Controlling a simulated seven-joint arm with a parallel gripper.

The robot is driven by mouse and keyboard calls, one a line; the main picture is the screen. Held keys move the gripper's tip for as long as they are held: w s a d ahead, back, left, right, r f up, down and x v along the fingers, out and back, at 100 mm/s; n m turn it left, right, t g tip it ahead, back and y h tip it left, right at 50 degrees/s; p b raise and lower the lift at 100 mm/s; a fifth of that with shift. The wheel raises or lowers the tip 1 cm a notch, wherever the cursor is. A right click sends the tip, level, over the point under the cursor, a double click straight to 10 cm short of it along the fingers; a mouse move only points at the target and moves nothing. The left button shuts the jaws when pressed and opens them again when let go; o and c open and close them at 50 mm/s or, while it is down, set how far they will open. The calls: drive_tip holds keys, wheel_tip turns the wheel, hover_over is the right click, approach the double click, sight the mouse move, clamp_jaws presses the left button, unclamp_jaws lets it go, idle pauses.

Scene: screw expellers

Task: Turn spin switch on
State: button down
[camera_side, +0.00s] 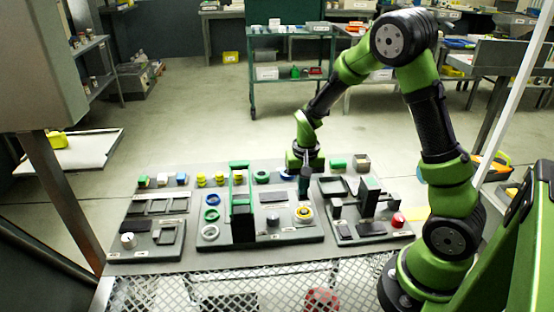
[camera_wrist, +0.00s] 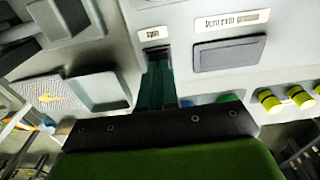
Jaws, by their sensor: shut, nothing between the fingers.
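My gripper (camera_side: 304,194) points down over the right part of the middle panel in the side view, with its fingers together and empty. In the wrist view the dark green fingers (camera_wrist: 157,72) reach to the panel beside a small white label (camera_wrist: 152,35). A round white dial with a yellow ring (camera_side: 304,213) lies just below the fingertips in the side view; I cannot tell if they touch it. A grey round knob (camera_side: 127,240) sits on the left panel. No label is legible, so I cannot tell which part is the spin switch or its setting.
A green upright frame with a dark block (camera_side: 243,225) stands left of my gripper. Dark upright blocks (camera_side: 370,192) and a red button (camera_side: 398,220) are on the right panel. Several yellow-black cylinders (camera_wrist: 270,100) and small blocks line the back edge. Rings (camera_side: 211,214) lie at left.

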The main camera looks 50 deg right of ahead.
drive_tip(key=shift+s+a+f, duration=0.25)
drive_tip(key=shift+s+a, duration=0.05)
wheel_tip(320, 180, up, 14)
drive_tip(key=shift+r, duration=0.25)
drive_tip(key=shift+r+t+h, duration=0.1)
drive_tip(key=shift+t+h, duration=0.3)
idle(0.5)
drive_tip(key=f, duration=0.4)
drive_tip(key=w+d+f, duration=0.1)
drive_tip(key=f, duration=0.9)
drive_tip(key=shift+w+d, duration=0.15)
